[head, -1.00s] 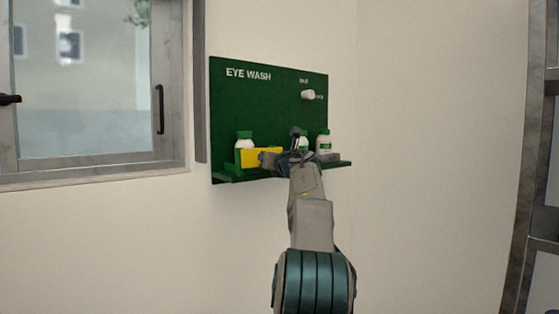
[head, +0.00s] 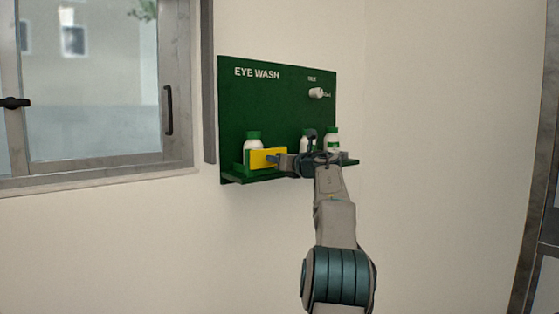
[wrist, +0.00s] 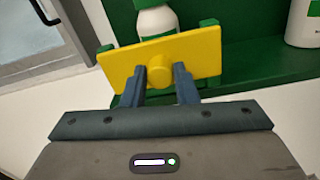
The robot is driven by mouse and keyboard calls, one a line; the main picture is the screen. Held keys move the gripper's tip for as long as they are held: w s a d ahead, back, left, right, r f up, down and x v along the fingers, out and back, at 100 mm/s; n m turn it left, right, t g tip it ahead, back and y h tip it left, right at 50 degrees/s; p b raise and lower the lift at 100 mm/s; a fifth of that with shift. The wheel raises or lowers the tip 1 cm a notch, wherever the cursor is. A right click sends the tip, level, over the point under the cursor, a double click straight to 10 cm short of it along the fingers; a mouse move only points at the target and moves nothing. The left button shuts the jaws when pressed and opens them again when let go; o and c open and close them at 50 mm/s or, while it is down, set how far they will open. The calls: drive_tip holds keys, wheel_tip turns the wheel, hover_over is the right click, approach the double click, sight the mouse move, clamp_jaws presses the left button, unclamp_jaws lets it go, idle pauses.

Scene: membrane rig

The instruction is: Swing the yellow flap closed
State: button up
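The yellow flap (head: 266,158) is at the left end of the green eye wash shelf, in front of a white bottle with a green cap (head: 253,141). In the wrist view the flap (wrist: 197,52) is a yellow plate with a round knob (wrist: 160,67) at its middle. My gripper (wrist: 161,72) has its two fingers on either side of the knob, with the knob between the tips. In the head view my gripper (head: 279,162) reaches the flap from the right. The flap's hinge is hard to make out.
Two more white bottles (head: 332,142) stand on the shelf at the right, partly behind my arm. A white knob (head: 316,93) is on the green board (head: 270,110) above. A window (head: 90,90) is at the left and a metal rack (head: 541,180) at the right.

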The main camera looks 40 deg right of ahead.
drive_tip(key=o, duration=0.3)
drive_tip(key=shift+w+f, duration=0.1)
drive_tip(key=shift+s, duration=0.2)
drive_tip(key=s+b, duration=0.2)
drive_tip(key=s, duration=1.1)
drive_tip(key=shift+s, duration=0.25)
